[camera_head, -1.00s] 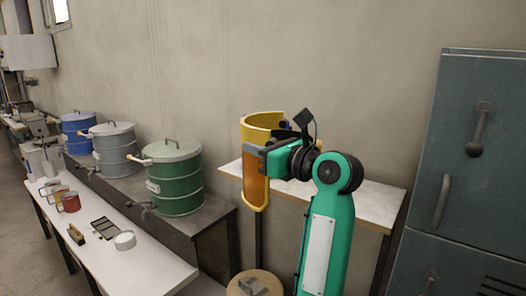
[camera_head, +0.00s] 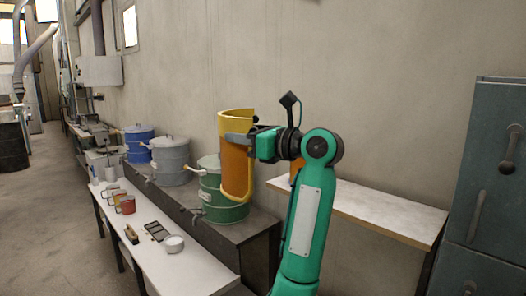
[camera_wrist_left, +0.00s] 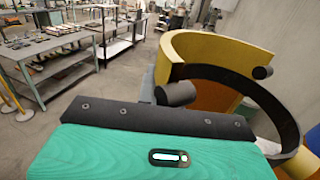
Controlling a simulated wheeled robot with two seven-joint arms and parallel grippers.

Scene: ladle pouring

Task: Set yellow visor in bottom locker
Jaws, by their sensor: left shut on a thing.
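The yellow visor (camera_head: 236,165) is a curved yellow-orange shield, held upright in the air in front of the green drum in the head view. My left gripper (camera_head: 240,139) is shut on its upper part. In the left wrist view the visor (camera_wrist_left: 215,48) fills the upper right, with a dark band inside its curve. The grey-green locker (camera_head: 492,170) stands at the right edge, well apart from the visor. Its lower door, the bottom locker (camera_head: 480,272), shows only in part and looks closed. My right gripper is out of view.
A green drum (camera_head: 210,192), a grey drum (camera_head: 170,165) and a blue drum (camera_head: 138,143) stand on a dark bench at left. A white table (camera_head: 195,268) with mugs is in front. A white-topped table (camera_head: 385,208) stands between my arm and the locker.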

